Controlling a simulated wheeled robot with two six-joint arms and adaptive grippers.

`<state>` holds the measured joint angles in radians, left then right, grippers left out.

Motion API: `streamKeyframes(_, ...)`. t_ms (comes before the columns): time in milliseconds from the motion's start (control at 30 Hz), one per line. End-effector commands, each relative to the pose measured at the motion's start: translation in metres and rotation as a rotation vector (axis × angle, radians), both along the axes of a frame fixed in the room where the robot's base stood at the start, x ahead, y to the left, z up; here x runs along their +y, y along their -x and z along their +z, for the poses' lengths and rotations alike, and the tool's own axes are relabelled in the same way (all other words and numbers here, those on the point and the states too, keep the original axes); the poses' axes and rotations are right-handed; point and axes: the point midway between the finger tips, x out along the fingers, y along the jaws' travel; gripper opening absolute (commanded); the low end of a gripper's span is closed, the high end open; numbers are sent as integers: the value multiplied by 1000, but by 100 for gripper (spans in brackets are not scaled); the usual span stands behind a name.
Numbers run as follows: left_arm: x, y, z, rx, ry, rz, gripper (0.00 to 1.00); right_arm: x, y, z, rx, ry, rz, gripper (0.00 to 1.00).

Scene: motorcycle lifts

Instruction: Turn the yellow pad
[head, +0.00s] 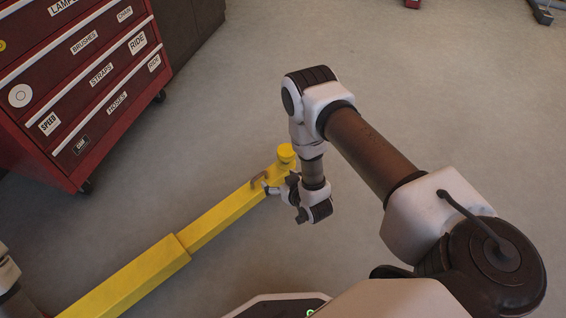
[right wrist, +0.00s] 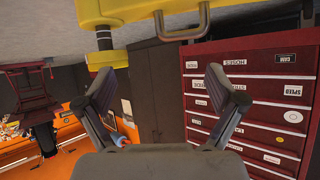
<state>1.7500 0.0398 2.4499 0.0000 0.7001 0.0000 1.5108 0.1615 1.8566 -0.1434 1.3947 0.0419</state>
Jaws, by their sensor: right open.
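The yellow pad (head: 287,155) is a round cap at the far end of a long yellow lift arm (head: 215,220). In the right wrist view, which looks upside down, the pad (right wrist: 106,57) hangs from the arm (right wrist: 140,10) at upper left, beyond the left finger. My right gripper (head: 269,187) is beside the arm's end, just nearer than the pad. In the wrist view the gripper (right wrist: 160,85) is open, with nothing between its fingers. My left gripper is out of view.
A curved metal handle (head: 259,179) sticks up from the lift arm near the pad, close to my right gripper. A red drawer cabinet (head: 75,80) on casters stands at the back left. The grey floor (head: 220,110) around the pad is clear.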

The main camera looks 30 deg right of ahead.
Motion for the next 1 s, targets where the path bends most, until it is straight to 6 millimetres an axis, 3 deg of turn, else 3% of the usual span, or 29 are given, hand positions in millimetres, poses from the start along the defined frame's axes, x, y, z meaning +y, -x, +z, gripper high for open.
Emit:
streamKeyframes(167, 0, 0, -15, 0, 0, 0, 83, -40, -29, -18, -266, 32, -18, 94)
streamKeyframes(400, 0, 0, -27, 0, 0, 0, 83, -89, -25, -37, -505, 94, -15, 94)
streamKeyframes(567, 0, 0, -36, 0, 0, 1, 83, -92, -41, -38, -524, 97, -13, 94)
streamKeyframes(833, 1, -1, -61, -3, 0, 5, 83, -94, -91, -39, -521, 97, -14, 94)
streamKeyframes(1000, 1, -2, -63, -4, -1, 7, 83, -94, -102, -36, -517, 97, -14, 94)
